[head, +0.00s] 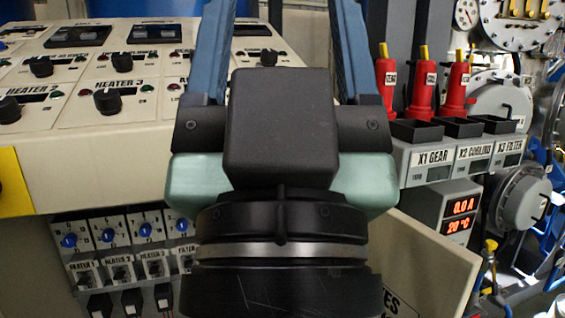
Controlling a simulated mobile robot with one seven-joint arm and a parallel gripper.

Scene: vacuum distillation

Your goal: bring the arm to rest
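My gripper (282,22) is in the middle of the head view, pointing away from me. Its two blue fingers stand wide apart, and their tips run out of the top of the picture. Nothing shows between the visible parts of the fingers except the panel behind. The black wrist and gripper body fill the lower middle and hide part of the panel. The gripper appears to be in front of the control console (130,130); I cannot tell its exact distance from it.
Heater knobs (108,100) sit on the console at left, with small blue dials and switches (85,272) below. Red-handled plugs (421,88) stand above the X1 to X3 holders (432,157) at right. A red readout (460,207) and pipework (525,200) are further right.

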